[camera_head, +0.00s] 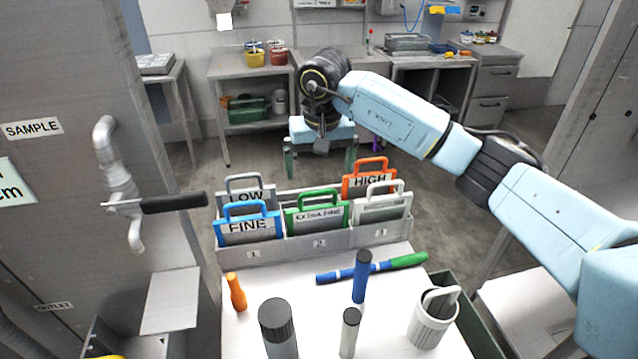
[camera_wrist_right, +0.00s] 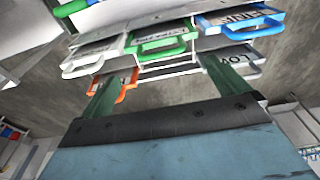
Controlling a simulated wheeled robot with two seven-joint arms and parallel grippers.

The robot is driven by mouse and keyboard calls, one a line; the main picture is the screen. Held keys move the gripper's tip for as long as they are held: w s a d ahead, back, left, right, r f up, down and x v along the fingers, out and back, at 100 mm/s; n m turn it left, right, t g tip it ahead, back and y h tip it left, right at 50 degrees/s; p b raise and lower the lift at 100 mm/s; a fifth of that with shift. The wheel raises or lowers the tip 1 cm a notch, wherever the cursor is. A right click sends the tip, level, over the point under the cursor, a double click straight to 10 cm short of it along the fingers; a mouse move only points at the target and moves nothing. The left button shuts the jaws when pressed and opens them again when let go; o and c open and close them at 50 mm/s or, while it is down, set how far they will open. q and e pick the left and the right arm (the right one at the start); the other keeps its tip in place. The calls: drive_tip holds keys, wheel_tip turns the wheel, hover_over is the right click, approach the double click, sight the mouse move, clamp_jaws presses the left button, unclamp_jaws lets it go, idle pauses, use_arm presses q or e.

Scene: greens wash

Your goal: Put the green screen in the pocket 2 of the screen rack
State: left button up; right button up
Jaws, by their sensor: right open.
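The green screen (camera_head: 316,212), labelled EXTRA FINE, stands upright in the front row of the grey screen rack (camera_head: 285,250), in the middle above the label 2. It also shows in the right wrist view (camera_wrist_right: 160,42), between the white and blue screens. My right gripper (camera_head: 320,160) is open and empty behind and above the rack, fingers pointing down. In the right wrist view its two green fingers (camera_wrist_right: 163,85) are spread wide, apart from the green screen's handle. My left gripper is not in view.
The blue FINE screen (camera_head: 248,226) is above label 1 and a white screen (camera_head: 380,208) above label 3. Grey LOW (camera_head: 246,195) and orange HIGH (camera_head: 369,181) screens stand behind. Bottles, a blue-green tool (camera_head: 405,261) and a white cup (camera_head: 432,325) are in front.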

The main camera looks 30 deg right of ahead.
drive_tip(key=shift+s+r, duration=0.15)
drive_tip(key=shift+r, duration=0.75)
drive_tip(key=shift+s+r, duration=0.15)
drive_tip(key=shift+r, duration=0.7)
